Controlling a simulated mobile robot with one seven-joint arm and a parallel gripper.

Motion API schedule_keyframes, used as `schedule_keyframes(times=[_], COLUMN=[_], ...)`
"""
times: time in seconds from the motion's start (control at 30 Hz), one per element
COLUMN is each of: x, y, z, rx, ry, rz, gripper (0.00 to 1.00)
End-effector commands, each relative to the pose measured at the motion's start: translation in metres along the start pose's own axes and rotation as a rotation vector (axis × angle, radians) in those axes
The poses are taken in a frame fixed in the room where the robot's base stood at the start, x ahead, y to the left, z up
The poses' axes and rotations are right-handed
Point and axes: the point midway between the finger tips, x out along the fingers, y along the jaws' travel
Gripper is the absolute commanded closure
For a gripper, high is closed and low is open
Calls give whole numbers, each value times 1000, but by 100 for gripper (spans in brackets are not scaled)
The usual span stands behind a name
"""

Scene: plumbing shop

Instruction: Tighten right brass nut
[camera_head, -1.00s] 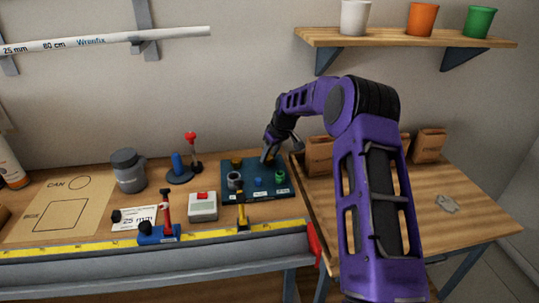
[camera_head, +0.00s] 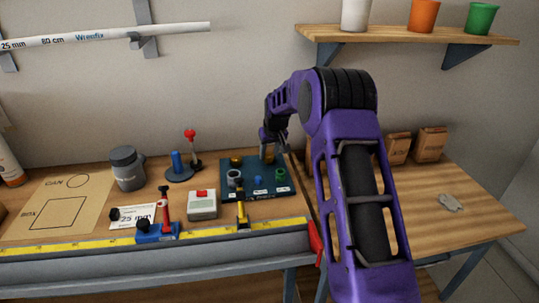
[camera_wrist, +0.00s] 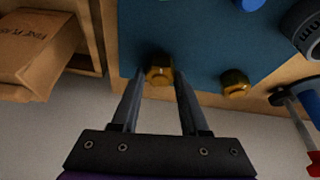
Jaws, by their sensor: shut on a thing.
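The right brass nut (camera_wrist: 158,74) sits on the dark blue board (camera_wrist: 200,45), close to the board's edge. My gripper (camera_wrist: 156,80) is shut on this nut, with one finger on each side of it. In the head view my gripper (camera_head: 268,149) reaches down to the back right corner of the board, and its fingers largely hide the nut. The other brass nut (camera_wrist: 235,83) is to the right in the wrist view, clear of the fingers. It also shows in the head view (camera_head: 236,161), at the back left of the board.
The board also carries a grey ring (camera_head: 234,178), a blue piece (camera_head: 259,182) and a green ring (camera_head: 280,176). A red-topped tool (camera_head: 191,140) and a blue stand (camera_head: 178,168) are left of it. Paper bags (camera_head: 431,144) stand on the right table, whose front is mostly clear.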

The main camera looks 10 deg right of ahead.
Motion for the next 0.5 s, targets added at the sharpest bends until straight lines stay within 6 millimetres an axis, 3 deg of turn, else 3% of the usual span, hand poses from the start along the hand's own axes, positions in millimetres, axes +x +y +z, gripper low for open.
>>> schedule_keyframes(times=[0.5], x=[0], y=[-1], z=[0], rx=[144], ry=[0], rz=[59], gripper=[100])
